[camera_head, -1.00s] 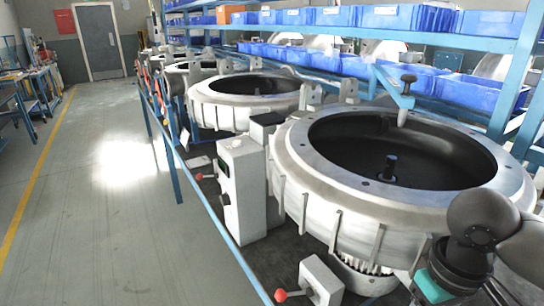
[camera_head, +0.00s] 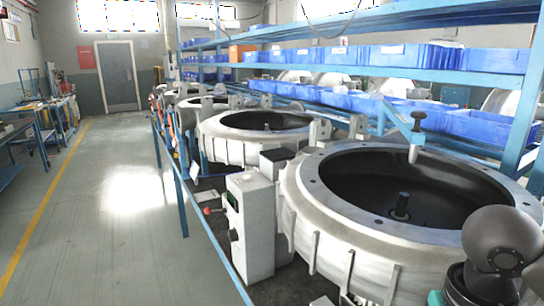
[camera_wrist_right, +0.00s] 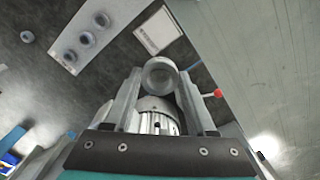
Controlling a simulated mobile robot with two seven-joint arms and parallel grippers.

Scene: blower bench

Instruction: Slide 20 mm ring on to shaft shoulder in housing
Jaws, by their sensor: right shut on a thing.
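The near round metal housing (camera_head: 335,212) is on the right of the head view, its dark bowl open at the top. A short dark shaft (camera_head: 401,205) stands upright in the middle of the bowl. In the right wrist view a grey ring (camera_wrist_right: 159,74) sits between the fingertips of my right gripper (camera_wrist_right: 160,88), which is shut on it. The ring is clear of the shaft. In the head view my right arm is at the lower right corner, beside the housing, and its fingers are out of frame. My left gripper is in neither view.
A grey control box (camera_head: 250,225) stands left of the near housing. More housings (camera_head: 255,137) line the bench behind. Blue shelves with blue bins (camera_head: 400,57) run along the back. The aisle floor is clear.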

